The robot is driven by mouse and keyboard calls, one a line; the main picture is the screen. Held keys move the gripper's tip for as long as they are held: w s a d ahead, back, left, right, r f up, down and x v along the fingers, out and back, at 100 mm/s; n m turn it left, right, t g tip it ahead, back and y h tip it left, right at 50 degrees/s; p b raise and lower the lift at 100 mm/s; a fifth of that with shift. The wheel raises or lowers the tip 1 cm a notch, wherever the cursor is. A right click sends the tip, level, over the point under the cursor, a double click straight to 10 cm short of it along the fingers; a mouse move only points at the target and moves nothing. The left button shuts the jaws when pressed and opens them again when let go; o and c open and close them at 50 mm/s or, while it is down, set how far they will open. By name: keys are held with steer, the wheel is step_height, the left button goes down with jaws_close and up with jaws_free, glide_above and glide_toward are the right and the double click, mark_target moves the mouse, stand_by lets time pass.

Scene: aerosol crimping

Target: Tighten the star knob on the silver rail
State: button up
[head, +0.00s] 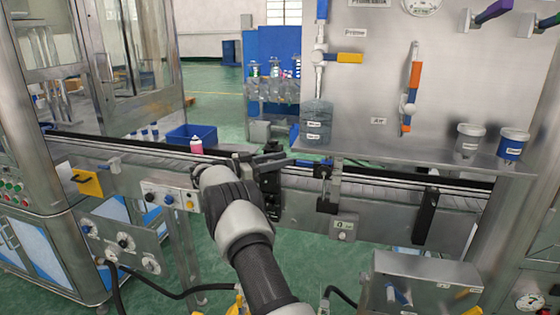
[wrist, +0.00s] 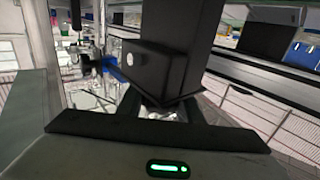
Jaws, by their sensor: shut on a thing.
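My gripper (head: 254,170) is at the conveyor's near side, beside a black bracket (head: 270,188). In the wrist view a large black block (wrist: 155,72) fills the middle, close in front of my gripper (wrist: 160,112). A small shiny piece shows between the dark finger parts under that block. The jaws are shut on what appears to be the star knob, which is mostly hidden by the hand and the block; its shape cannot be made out. The silver rail (head: 385,187) runs along the conveyor, behind and to the right of my gripper.
A pink can (head: 196,145) stands on the conveyor left of my arm, near a blue bin (head: 192,134). Another clamp bracket (head: 325,185) and a black upright (head: 425,215) stand to the right. A steel panel with a shelf (head: 400,157) overhangs the right side.

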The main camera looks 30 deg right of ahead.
steer(key=o, duration=1)
steer(key=shift+f, duration=0.1)
steer(key=shift+o, duration=0.2)
steer(key=w+a, duration=0.2)
steer(key=a, duration=1.5)
steer(key=shift+w, duration=0.15)
steer(key=shift+a, duration=0.1)
